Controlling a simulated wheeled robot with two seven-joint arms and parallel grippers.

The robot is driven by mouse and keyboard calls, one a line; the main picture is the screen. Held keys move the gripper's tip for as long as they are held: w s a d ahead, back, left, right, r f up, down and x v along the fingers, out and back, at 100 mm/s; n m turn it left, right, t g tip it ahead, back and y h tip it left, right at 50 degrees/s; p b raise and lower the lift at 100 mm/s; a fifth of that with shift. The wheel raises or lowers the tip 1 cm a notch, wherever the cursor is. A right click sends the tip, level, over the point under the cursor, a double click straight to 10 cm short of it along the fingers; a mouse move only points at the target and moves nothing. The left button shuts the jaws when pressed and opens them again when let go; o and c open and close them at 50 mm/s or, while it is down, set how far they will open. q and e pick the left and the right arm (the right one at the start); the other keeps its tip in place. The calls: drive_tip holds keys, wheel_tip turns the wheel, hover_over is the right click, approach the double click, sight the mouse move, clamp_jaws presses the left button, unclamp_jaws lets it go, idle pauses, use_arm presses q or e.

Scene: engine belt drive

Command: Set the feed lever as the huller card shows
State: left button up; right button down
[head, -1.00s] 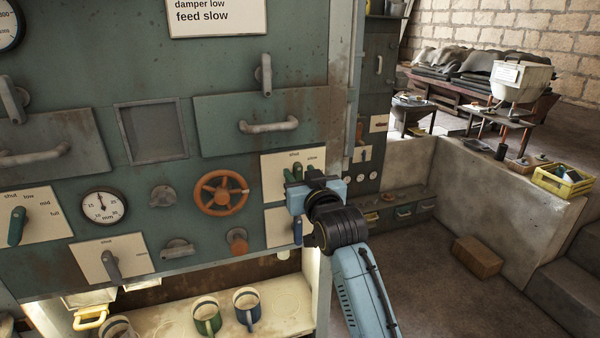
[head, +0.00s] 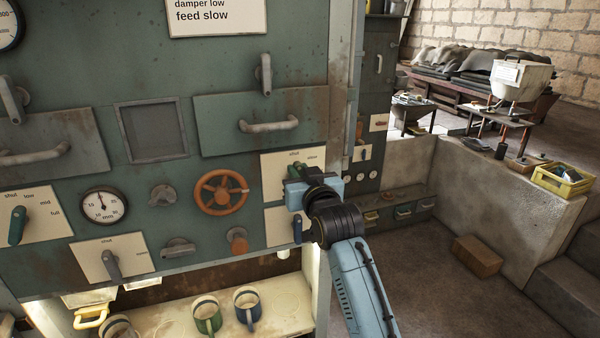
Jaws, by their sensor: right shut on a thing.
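The card (head: 217,16) at the top reads "damper low" and "feed slow"; its upper part is cut off. A cream lever plate (head: 273,165) to the right of the orange wheel has "shut" at its top and a second word, probably "slow", at its upper right. My right gripper (head: 299,174) is in front of this plate, shut on its lever. The lever is mostly hidden by the jaws, so its exact angle cannot be told. My left gripper is not in view.
Other lever plates are at the left (head: 32,222) and lower left (head: 90,258). An orange handwheel (head: 221,192) and a gauge (head: 102,206) are nearby. Floor at right is mostly open.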

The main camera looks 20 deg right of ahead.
drive_tip(key=shift+d+f+m+p, duration=0.1)
drive_tip(key=shift+d+m+p, duration=0.2)
drive_tip(key=shift+m+p, duration=0.95)
drive_tip(key=shift+d+f+m+p, duration=0.1)
drive_tip(key=shift+d+m+p, duration=0.25)
drive_tip(key=shift+m+p, duration=0.9)
drive_tip(key=shift+d+f+m+p, duration=0.1)
drive_tip(key=shift+d+m+p, duration=0.4)
drive_tip(key=shift+m, duration=1.3)
drive_tip(key=shift+a, duration=0.15)
drive_tip(key=c, duration=1.3)
unclamp_jaws()
drive_tip(key=shift+f, duration=0.1)
